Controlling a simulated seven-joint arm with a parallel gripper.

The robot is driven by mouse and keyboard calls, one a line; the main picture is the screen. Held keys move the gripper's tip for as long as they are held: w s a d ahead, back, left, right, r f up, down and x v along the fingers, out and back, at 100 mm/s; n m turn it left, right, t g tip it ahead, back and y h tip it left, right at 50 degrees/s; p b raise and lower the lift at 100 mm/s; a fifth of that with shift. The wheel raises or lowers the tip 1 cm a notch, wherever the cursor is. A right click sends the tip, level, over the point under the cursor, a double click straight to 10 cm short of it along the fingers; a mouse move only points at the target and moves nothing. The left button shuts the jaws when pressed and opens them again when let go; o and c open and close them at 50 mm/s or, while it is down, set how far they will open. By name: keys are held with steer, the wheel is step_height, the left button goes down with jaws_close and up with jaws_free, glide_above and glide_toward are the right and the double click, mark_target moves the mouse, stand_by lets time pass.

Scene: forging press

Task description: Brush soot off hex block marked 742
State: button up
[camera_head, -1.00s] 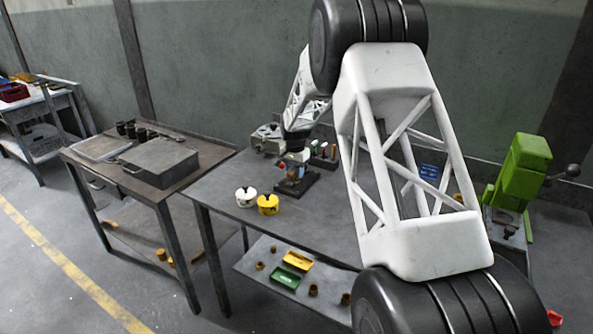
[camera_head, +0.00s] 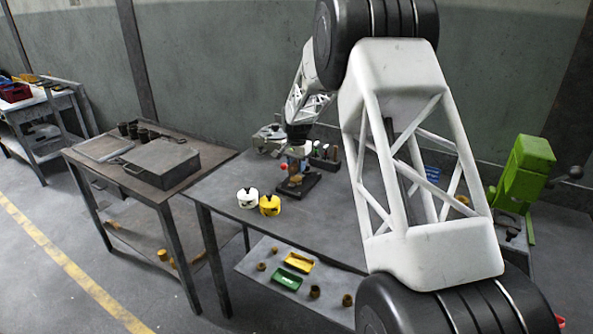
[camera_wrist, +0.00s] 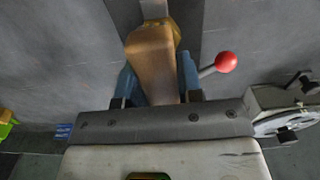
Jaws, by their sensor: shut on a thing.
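My gripper (camera_head: 296,163) points down over the middle of the work table. In the wrist view its blue fingers (camera_wrist: 188,78) are shut on a brown wooden-looking handle (camera_wrist: 152,62), which appears to be the brush. The handle's far end is yellowish, and its bristles cannot be made out. Just below the gripper in the head view is a dark fixture (camera_head: 299,185) with a flat base. A red ball knob on a metal rod (camera_wrist: 226,62) shows right of the fingers in the wrist view. No block marked 742 can be read; it may be hidden below the gripper.
A white pot (camera_head: 248,198) and a yellow pot (camera_head: 269,205) stand at the table's front left. A green press (camera_head: 522,172) stands at right. The table is clear between pots and arm.

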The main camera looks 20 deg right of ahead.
steer(key=shift+r, duration=1.45)
